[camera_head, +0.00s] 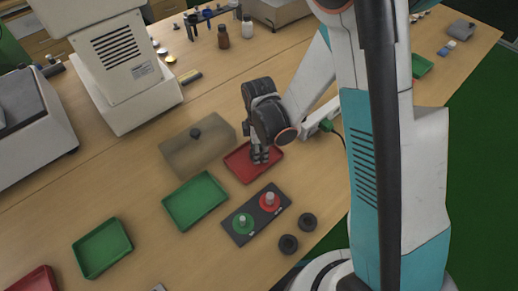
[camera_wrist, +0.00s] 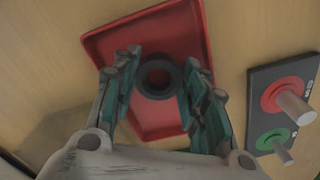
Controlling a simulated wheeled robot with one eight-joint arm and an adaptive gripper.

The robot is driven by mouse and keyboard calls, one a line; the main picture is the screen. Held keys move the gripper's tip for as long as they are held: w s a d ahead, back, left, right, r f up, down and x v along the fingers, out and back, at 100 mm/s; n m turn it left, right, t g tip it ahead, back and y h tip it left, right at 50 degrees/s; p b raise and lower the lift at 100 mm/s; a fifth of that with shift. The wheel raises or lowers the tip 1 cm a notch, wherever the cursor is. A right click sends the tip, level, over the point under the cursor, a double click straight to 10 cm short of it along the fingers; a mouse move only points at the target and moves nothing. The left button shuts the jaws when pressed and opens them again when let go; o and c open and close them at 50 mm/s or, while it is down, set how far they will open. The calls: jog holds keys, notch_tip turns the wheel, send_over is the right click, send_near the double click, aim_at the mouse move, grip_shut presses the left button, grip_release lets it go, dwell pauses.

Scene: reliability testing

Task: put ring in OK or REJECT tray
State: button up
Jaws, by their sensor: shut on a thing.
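My gripper (camera_head: 260,154) is over the red tray (camera_head: 238,166) in the head view. In the wrist view, my gripper (camera_wrist: 157,88) is shut on a dark ring (camera_wrist: 157,66), which sits between its fingers with the red tray (camera_wrist: 110,48) behind it. I cannot tell whether the ring touches the tray floor. The head view hides the held ring behind the gripper. A green tray (camera_head: 195,201) lies to the left of the red one. Two more dark rings, one (camera_head: 307,222) and another (camera_head: 288,244), lie on the table near its front edge.
A dark plate (camera_head: 258,233) with a red-based peg (camera_head: 269,200) and a green-based peg (camera_head: 243,223) lies in front of the red tray. A box with a black knob (camera_head: 180,160) stands left. Another green tray (camera_head: 102,247) and red tray (camera_head: 38,281) are farther left.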

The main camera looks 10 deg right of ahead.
jog(key=o, duration=0.7)
notch_tip(320, 180, up, 12)
jog(key=p, duration=0.5)
jog(key=shift+r, duration=0.15)
